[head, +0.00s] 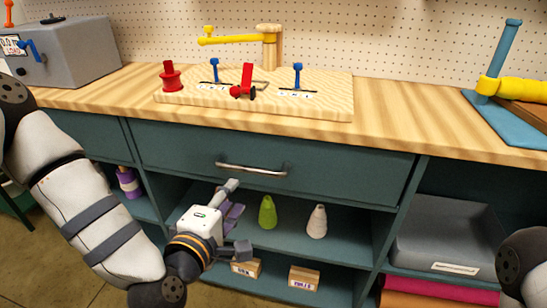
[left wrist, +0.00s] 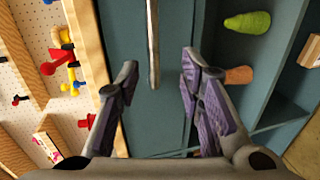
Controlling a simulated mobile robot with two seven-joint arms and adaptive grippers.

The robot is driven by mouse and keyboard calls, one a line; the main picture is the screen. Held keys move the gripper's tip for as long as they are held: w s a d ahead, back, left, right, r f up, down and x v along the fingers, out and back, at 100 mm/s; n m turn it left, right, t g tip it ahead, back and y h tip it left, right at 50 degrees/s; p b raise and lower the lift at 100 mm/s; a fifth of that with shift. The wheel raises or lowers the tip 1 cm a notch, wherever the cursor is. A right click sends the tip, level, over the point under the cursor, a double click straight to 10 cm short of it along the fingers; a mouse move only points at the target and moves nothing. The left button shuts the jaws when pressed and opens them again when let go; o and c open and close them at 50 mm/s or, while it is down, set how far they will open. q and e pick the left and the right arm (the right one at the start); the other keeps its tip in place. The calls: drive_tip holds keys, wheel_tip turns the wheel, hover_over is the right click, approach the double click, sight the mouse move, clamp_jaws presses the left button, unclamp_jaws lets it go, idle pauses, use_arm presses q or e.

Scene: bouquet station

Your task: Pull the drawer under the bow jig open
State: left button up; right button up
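The teal drawer (head: 340,165) sits under the worktop and looks shut, its front in line with the cabinet. Its metal bar handle (head: 251,169) runs sideways across the middle of the front. The bow jig (head: 255,88), a wooden board with red, blue and yellow parts, stands on the worktop above. My left gripper (head: 238,215) is in front of the shelf, below the handle. In the left wrist view my left gripper (left wrist: 155,85) is open, with the handle (left wrist: 153,45) ahead between its fingers, apart from them. My right gripper is not visible; only part of my right arm shows.
Below the drawer, an open shelf holds a green cone (head: 267,212) and a white cone (head: 317,221), with wooden blocks (head: 304,278) lower down. A grey tray (head: 450,235) is at right. A grey box (head: 70,55) stands at the worktop's left end.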

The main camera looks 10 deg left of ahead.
sight(246, 171)
use_arm(q)
drive_tip(key=x, duration=0.8)
drive_tip(key=r+b+x, duration=0.1)
drive_tip(key=x, duration=0.3)
drive_tip(key=shift+w+a, duration=0.1)
drive_tip(key=shift+a, duration=0.15)
clamp_jaws()
